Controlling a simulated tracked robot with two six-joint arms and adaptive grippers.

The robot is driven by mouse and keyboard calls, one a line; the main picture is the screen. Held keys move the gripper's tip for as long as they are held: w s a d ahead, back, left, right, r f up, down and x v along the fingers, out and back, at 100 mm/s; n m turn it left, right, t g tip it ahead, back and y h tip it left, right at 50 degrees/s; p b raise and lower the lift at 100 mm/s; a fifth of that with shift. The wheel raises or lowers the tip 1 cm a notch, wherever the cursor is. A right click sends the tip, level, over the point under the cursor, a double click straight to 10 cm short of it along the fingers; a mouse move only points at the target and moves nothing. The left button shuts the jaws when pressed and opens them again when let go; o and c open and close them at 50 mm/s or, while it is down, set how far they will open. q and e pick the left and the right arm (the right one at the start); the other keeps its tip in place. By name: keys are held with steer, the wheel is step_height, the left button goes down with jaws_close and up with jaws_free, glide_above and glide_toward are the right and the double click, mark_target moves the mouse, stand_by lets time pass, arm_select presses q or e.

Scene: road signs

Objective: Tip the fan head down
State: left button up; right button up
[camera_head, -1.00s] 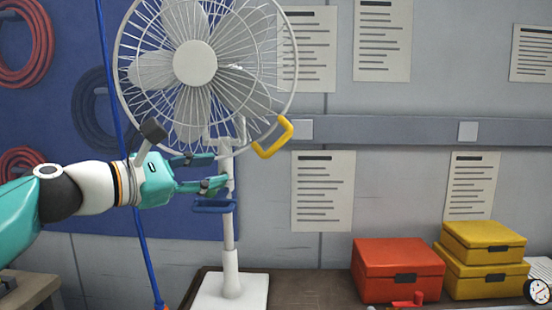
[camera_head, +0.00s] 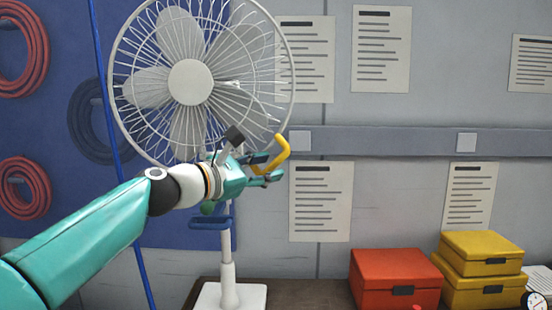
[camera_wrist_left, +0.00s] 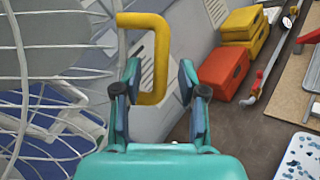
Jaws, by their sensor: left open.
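The white fan head (camera_head: 190,82) with its wire cage stands at upper left in the head view, on a white post and base (camera_head: 230,296). A yellow handle (camera_head: 283,152) sticks out at the cage's lower right. A blue handle (camera_head: 205,223) is lower on the post. My left gripper (camera_head: 270,170) is open at the yellow handle's lower end. In the left wrist view the yellow handle (camera_wrist_left: 161,55) shows as a loop, its lower end between the open fingers (camera_wrist_left: 160,88). I cannot tell whether the fingers touch it. My right gripper is not in view.
A red box (camera_head: 395,279) and stacked yellow boxes (camera_head: 482,255) stand on the bench to the right. A blue cable (camera_head: 112,130) hangs on the left. The fan's cage lies close beside my left gripper in the left wrist view.

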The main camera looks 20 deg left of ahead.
arm_select(q)
steer(key=shift+x, duration=1.2)
jaws_close()
